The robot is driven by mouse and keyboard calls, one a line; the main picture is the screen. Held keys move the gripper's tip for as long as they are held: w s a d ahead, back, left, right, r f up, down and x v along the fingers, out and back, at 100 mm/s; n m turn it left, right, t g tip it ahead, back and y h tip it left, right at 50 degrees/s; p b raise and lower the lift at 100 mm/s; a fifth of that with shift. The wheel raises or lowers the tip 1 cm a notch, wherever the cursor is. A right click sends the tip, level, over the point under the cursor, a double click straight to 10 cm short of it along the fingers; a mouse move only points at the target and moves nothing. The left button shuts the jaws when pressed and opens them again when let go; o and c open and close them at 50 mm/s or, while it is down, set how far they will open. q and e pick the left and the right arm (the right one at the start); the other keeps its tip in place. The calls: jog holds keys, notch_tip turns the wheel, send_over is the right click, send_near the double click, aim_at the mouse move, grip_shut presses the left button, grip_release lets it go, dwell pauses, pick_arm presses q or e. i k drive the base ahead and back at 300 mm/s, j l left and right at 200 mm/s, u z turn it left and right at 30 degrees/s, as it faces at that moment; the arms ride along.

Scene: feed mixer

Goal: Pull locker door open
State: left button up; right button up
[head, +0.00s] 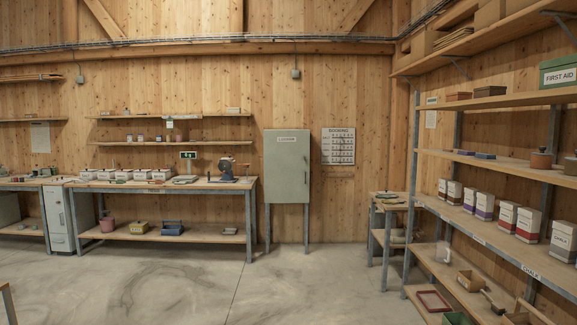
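A grey-green metal locker (287,168) stands on legs against the wooden back wall, near the middle of the head view. Its door faces me and looks shut, with a small label near the top. A small dark handle or latch shows near the door's right edge, too small to make out clearly. The locker is across the room, well away from me. Neither of my grippers shows in the head view.
A workbench (165,184) with boxes and a scale stands left of the locker. A small table (388,200) and tall loaded shelving (500,185) are on the right. The concrete floor (270,285) between me and the locker is clear.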

aim_at(287, 175)
jog(key=i+z, duration=0.15)
jog(key=z, duration=0.3)
jog(key=i, duration=6.55)
jog(key=i+u, duration=0.1)
jog(key=i, duration=0.4)
jog(key=i+l+u, duration=0.15)
jog(key=i, duration=0.4)
jog(key=i+l+u, duration=0.1)
jog(key=i, duration=0.4)
jog(key=l, duration=0.1)
